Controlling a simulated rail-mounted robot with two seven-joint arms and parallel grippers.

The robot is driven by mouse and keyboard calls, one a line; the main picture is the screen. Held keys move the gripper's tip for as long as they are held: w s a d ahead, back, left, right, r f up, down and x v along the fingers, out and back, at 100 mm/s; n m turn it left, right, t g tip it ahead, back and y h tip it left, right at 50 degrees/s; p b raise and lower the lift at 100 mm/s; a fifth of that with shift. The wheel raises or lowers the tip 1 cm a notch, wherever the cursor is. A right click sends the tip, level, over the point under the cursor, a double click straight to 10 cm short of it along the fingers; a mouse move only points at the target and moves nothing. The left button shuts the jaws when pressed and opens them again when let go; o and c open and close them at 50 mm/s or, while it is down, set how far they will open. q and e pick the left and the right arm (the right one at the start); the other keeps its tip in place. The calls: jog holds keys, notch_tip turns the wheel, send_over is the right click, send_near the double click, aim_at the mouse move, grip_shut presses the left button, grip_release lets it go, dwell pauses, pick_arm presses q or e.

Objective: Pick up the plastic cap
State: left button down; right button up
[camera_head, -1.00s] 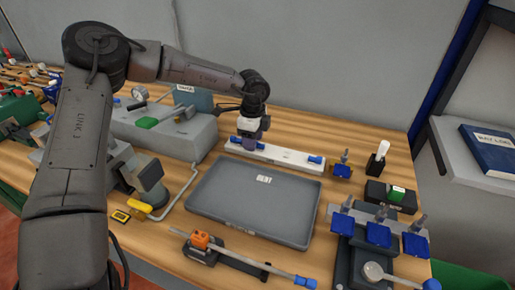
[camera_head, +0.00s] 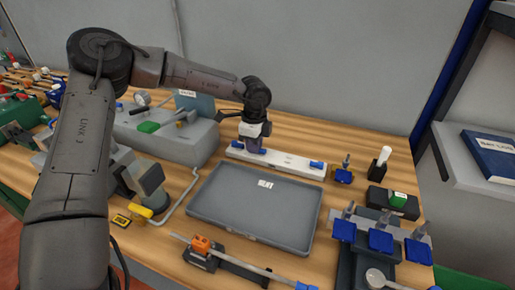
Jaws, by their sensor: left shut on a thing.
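My left gripper (camera_head: 252,146) points down at the left part of a white bar (camera_head: 284,164) with blue clamps, behind the grey tray. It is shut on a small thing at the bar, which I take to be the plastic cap. The fingers hide most of it, and its shape is too small to make out. I cannot tell whether it still touches the bar. My right gripper is not in view.
An empty-looking grey tray (camera_head: 225,212) lies in front of the bar. A grey machine block (camera_head: 190,150) stands left of it. A blue-clamped fixture (camera_head: 345,254) and a black block with a green button (camera_head: 398,200) stand at the right. An orange clamp with a rod (camera_head: 201,244) lies in front.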

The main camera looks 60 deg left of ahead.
pick_arm(q)
notch_tip(320, 180, up, 10)
jog(key=p, duration=0.3)
dwell(0.3)
jog(key=c, duration=1.7)
grip_release()
grip_shut()
jog(key=shift+r, duration=0.1)
